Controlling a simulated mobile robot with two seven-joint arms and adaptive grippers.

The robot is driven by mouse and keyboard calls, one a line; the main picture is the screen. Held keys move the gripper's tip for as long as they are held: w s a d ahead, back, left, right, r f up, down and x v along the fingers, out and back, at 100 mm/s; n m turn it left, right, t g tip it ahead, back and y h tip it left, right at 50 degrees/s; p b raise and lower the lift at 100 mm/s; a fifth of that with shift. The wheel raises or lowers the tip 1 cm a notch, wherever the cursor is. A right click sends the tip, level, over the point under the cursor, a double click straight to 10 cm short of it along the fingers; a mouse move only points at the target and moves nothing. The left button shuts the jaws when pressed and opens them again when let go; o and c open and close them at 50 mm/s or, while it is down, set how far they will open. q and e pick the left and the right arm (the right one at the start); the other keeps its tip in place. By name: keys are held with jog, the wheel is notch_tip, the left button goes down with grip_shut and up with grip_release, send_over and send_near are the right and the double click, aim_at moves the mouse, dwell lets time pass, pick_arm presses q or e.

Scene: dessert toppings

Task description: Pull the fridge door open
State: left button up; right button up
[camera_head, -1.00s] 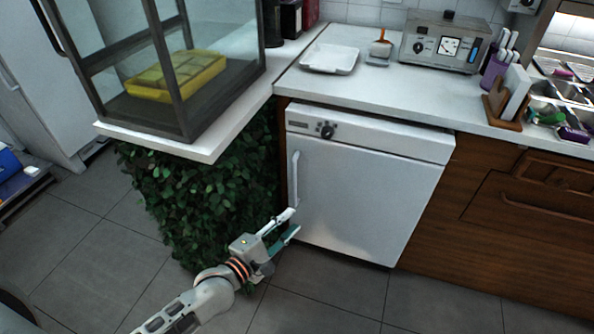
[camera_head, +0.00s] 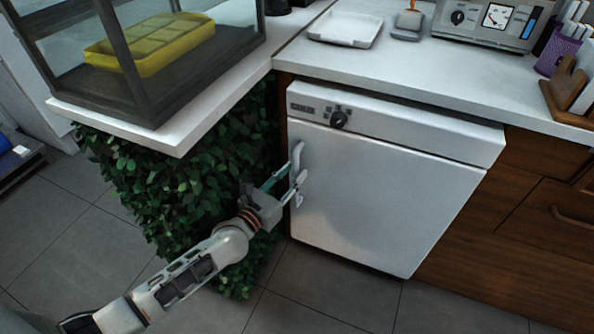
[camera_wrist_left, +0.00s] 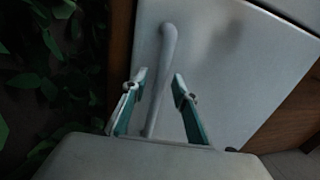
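The white under-counter fridge (camera_head: 385,190) has its door shut. Its pale vertical handle (camera_head: 298,157) is on the left edge of the door. My left gripper (camera_head: 296,173) is at the handle's lower part. In the left wrist view, the handle (camera_wrist_left: 162,75) runs between the two fingers of my left gripper (camera_wrist_left: 158,92). The fingers are apart, with a gap on both sides of the handle. Contact between the fingers and the handle cannot be made out. My right gripper is not in view.
A leafy green panel (camera_head: 190,190) stands left of the fridge, close to my left arm. The white counter (camera_head: 410,65) overhangs the fridge. Wooden drawers (camera_head: 545,215) are on its right. The tiled floor (camera_head: 340,285) in front is clear.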

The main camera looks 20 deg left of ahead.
pick_arm(q)
jog(key=shift+x, duration=0.95)
grip_shut()
jog(key=shift+s, duration=0.1)
